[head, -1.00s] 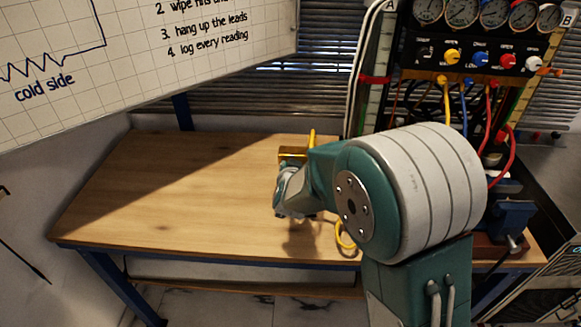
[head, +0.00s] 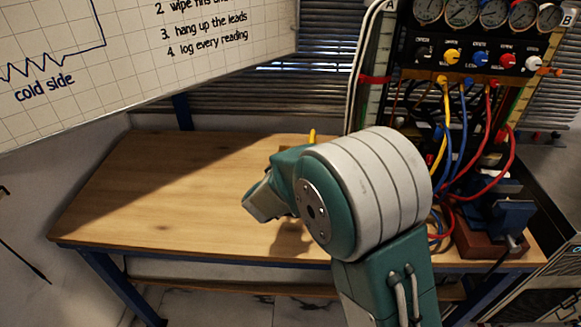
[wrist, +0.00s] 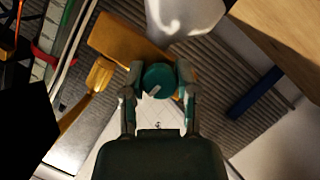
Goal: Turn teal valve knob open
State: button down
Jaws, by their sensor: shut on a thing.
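The teal valve knob (wrist: 158,79) shows in the wrist view as a round cap with a short pale mark near its lower edge. My gripper (wrist: 158,82) has one finger on each side of it and is shut on it. A brass-coloured body (wrist: 118,40) lies beside and behind the knob, with a brass handle-like piece (wrist: 99,75) to its left. In the head view my arm hides the knob and my fingertips. Only a brass-yellow tip (head: 312,135) shows above my arm.
The wooden bench (head: 150,195) is clear on its left side. A gauge panel (head: 480,55) with coloured knobs and hanging hoses stands at the right, above a dark blue vise (head: 500,215). A whiteboard (head: 120,60) hangs at upper left.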

jog(key=shift+a+f+n, duration=0.1)
jog(key=shift+f+n, duration=0.15)
jog(key=shift+n, duration=0.25)
jog(key=shift+h, duration=0.3)
jog(key=c, duration=0.5)
grip_release()
jog(key=shift+c, duration=0.2)
jog(key=shift+o, duration=0.9)
jog(key=shift+a+r, duration=0.1)
jog(key=shift+a, duration=0.05)
